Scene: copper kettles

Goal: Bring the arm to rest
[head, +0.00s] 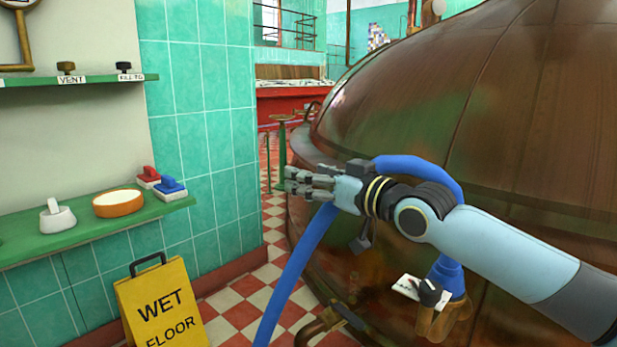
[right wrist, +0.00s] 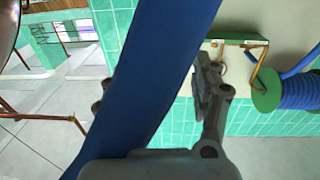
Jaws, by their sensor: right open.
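My right arm reaches in from the right in the head view, in front of the copper kettle (head: 400,95). Its gripper (head: 293,181) points left, held in the air by the kettle's left side. Its jaws are open. A blue hose (head: 300,262) passes behind the wrist, arches over it and hangs to the floor side. In the right wrist view the hose (right wrist: 150,75) crosses wide before the camera and covers part of one finger. I cannot tell whether it touches the gripper. My left gripper is in neither view.
A yellow wet-floor sign (head: 163,305) stands below. A blue hose reel (right wrist: 295,90) shows in the wrist view. Checkered floor (head: 235,303) lies open between.

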